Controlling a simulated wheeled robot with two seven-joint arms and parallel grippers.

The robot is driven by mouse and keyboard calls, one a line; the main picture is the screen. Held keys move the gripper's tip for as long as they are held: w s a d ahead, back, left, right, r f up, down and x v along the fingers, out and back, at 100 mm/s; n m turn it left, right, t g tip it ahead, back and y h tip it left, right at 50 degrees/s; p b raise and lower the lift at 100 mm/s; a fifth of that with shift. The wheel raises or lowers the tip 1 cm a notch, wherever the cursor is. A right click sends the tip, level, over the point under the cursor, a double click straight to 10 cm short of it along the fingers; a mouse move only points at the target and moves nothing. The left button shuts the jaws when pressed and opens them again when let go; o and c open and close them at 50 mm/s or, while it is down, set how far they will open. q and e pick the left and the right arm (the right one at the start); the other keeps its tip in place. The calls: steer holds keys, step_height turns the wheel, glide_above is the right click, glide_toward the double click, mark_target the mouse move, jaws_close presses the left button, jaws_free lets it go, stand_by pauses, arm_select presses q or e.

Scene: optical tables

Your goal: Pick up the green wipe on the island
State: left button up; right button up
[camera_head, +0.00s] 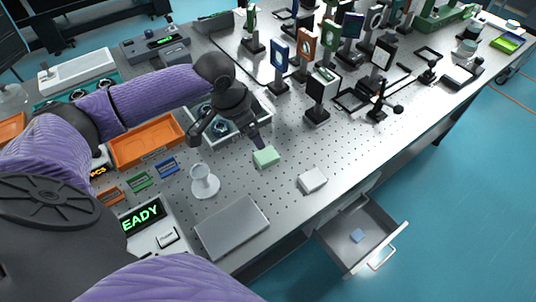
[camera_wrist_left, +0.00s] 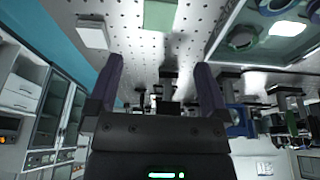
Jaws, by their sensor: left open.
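The green wipe (camera_head: 266,157) is a small pale green block lying flat on the perforated metal table. My left gripper (camera_head: 259,144) is just behind it in the head view, with a dark finger close to the wipe's far edge; I cannot tell whether they touch. In the left wrist view the two fingers (camera_wrist_left: 158,72) stand apart with nothing between them. The wipe (camera_wrist_left: 161,14) shows there at the top edge, partly cut off, past the fingertips. My right gripper is in neither view.
A white block (camera_head: 312,180) lies right of the wipe, and a white round stand (camera_head: 204,182) is to its left. A grey flat box (camera_head: 232,228) lies in front. Mounted optics (camera_head: 318,92) crowd the back. An open drawer (camera_head: 345,235) sticks out below the table edge.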

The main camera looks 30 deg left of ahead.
mark_target(265, 155)
arm_select(q)
steer(key=b+x, duration=0.4)
steer(key=x, duration=0.7)
steer(key=shift+w+f, duration=0.15)
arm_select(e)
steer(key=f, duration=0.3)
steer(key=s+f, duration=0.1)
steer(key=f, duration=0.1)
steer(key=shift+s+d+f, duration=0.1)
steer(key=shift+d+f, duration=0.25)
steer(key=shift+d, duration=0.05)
